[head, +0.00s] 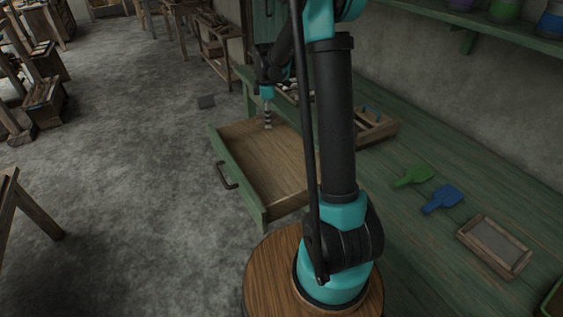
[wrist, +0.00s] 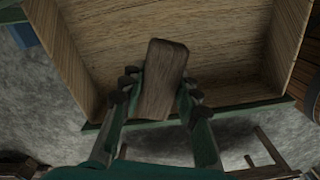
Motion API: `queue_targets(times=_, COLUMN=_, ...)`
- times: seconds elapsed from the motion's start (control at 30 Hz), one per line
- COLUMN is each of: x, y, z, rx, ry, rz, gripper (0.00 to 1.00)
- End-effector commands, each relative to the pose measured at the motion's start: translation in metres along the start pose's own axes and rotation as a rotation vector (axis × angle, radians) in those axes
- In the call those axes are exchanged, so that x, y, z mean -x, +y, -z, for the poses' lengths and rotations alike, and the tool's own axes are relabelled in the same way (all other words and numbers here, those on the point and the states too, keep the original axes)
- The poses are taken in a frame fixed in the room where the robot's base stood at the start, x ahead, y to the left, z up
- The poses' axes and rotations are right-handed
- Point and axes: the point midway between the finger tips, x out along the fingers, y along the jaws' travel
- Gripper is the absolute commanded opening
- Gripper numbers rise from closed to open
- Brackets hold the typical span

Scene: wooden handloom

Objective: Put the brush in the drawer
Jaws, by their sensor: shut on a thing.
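The brush (wrist: 163,72) shows in the wrist view as a flat brown wooden block between my gripper's fingers. My gripper (wrist: 160,92) is shut on it, with one finger at each side. No bristles show from this side. In the head view my gripper (head: 267,118) is at the drawer's far end, and the brush is too small to make out there. In the wrist view the brush lies across the sight of the drawer floor (wrist: 205,45); its height above it is unclear.
On the green bench (head: 390,225) lie a green tool (head: 412,176), a blue tool (head: 442,199) and a wooden-framed tray (head: 494,246). A wooden box (head: 375,130) stands behind my arm. The visible drawer floor is empty. Open concrete floor lies left of the drawer.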

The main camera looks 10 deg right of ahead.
Motion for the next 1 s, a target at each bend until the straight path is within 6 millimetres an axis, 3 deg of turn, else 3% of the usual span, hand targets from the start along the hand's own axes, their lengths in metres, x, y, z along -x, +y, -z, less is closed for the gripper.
queue_targets(times=0.2, x=0.011, y=-0.003, z=0.012, rx=0.312, ry=0.000, rz=0.000, gripper=0.00)
queue_targets(times=0.37, x=0.010, y=-0.004, z=0.014, rx=0.393, ry=0.000, rz=0.000, gripper=0.00)
queue_targets(times=0.47, x=-0.005, y=-0.004, z=0.015, rx=0.403, ry=0.000, rz=0.000, gripper=0.00)
queue_targets(times=1.0, x=-0.130, y=-0.004, z=0.015, rx=0.399, ry=0.000, rz=0.000, gripper=0.00)
